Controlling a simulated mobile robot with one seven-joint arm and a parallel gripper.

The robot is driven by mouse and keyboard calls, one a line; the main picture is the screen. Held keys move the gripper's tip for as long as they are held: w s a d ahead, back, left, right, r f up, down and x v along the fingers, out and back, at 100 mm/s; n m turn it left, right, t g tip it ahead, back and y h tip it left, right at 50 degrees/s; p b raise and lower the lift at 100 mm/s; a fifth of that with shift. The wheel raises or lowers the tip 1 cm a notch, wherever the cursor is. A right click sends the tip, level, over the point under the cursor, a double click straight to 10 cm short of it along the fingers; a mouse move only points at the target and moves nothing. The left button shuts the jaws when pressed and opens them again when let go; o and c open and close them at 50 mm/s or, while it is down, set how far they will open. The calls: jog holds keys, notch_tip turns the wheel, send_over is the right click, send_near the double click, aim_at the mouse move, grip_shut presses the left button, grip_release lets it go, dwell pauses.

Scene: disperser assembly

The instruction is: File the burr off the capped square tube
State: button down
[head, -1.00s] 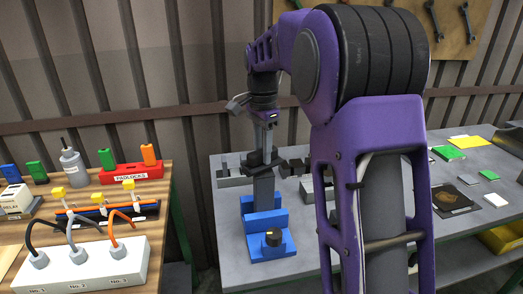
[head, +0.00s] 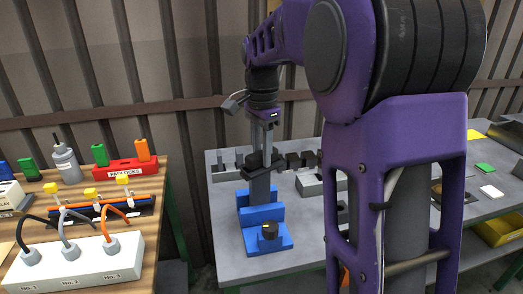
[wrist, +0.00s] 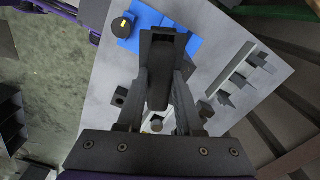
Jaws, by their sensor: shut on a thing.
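A grey square tube (head: 260,188) stands upright, its lower end between the walls of a blue vise-like fixture (head: 281,216) on the grey bench.
Grey blocks with dark upright pieces (head: 226,167) stand behind the fixture. My arm covers the bench's middle. At left, a wooden table (head: 166,203) holds a white cable box (head: 80,262), a red padlock rack (head: 126,168) and a bottle (head: 67,163). The bench front left is clear.

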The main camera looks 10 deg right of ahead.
jog(key=shift+w+r+p, duration=0.2)
jog(key=shift+w+p, duration=0.4)
jog(key=shift+w, duration=0.05)
jog(key=shift+w+f+p, duration=0.15)
jog(key=shift+w+p, duration=0.3)
jog(key=shift+w, duration=0.3)
jog(key=shift+w+p, duration=0.65)
jog(key=shift+w, duration=0.05)
jog(key=shift+w+f+p, duration=0.15)
jog(key=shift+w+p, duration=0.2)
jog(key=shift+w, duration=0.3)
notch_tip(320, 180, up, 6)
